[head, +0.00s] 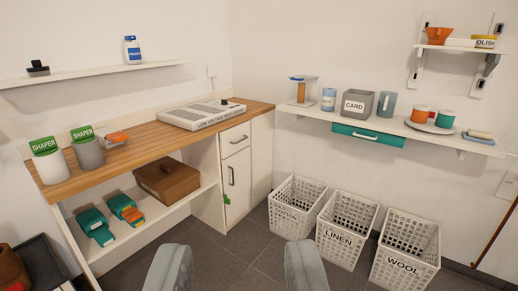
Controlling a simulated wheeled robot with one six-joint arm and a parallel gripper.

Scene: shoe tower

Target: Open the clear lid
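A small see-through case (312,90) stands at the left end of the right wall shelf. An orange thing (301,92) shows in or behind it, and a dark blue piece sits on top. I cannot tell for sure whether this case carries the clear lid, or whether it is shut. My gripper (236,270) is at the bottom of the head view, fingers wide apart, nothing between them. It is well away from the case and the shelf.
The right shelf (460,143) also holds a CARD bin (357,104), cups and a plate. Three white baskets (404,252) stand below it. A wooden counter (130,155) runs along the left. Grey floor (235,262) is open ahead.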

